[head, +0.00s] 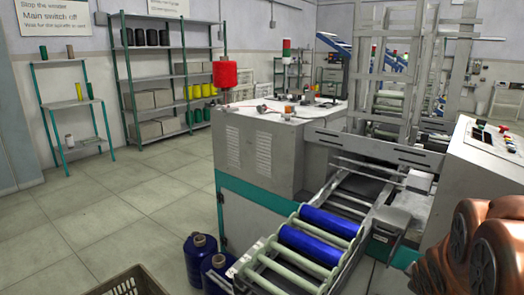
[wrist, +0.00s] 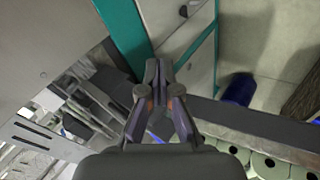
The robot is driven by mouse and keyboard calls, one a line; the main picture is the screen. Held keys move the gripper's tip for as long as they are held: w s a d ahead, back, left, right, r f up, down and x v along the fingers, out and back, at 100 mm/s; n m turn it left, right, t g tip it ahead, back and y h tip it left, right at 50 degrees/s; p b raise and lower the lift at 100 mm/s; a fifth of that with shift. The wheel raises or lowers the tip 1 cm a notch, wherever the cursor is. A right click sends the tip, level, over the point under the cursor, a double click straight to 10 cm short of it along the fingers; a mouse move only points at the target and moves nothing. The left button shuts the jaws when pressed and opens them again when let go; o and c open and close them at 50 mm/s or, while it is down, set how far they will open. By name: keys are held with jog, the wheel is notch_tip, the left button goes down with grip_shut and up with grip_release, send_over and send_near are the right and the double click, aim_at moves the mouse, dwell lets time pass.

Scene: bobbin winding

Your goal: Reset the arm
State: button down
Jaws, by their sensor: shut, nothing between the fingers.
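My gripper (wrist: 158,68) is in the middle of the wrist view, its two fingers together with nothing between them. It is over the side of the winder, near the teal strip (wrist: 124,38) and the pale panels. No object touches the fingertips as far as I can see. In the head view, copper-coloured links of my arm (head: 478,250) fill the lower right corner, and the gripper itself does not show there.
The winder cabinet (head: 262,150) stands in the middle. Blue bobbins (head: 318,243) lie on its roller conveyor, and others (head: 200,262) stand on the floor beside a crate (head: 130,282). A control box (head: 490,145) is at right. Floor at left is free before the shelves (head: 165,80).

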jog(key=s+a+r+m+g+y+p, duration=0.1)
jog(key=s+a+r+m+g+p, duration=0.1)
jog(key=s+a+r+p, duration=0.3)
jog(key=s+a+r+m+g+y+p, duration=0.1)
jog(key=s+a+r+m+g+p, duration=0.2)
jog(key=s, duration=1.1)
jog(key=s+a+r+m+g+y+p, duration=0.2)
jog(key=s+a+r+g+p, duration=0.2)
jog(key=s+a+r+p, duration=0.5)
jog(key=s+a+r, duration=0.1)
jog(key=a+r, duration=0.2)
jog(key=r, duration=0.1)
jog(key=shift+s+a+m, duration=0.15)
jog(key=shift+a+m, duration=0.15)
jog(key=shift+a, duration=0.05)
jog(key=shift+r, duration=0.1)
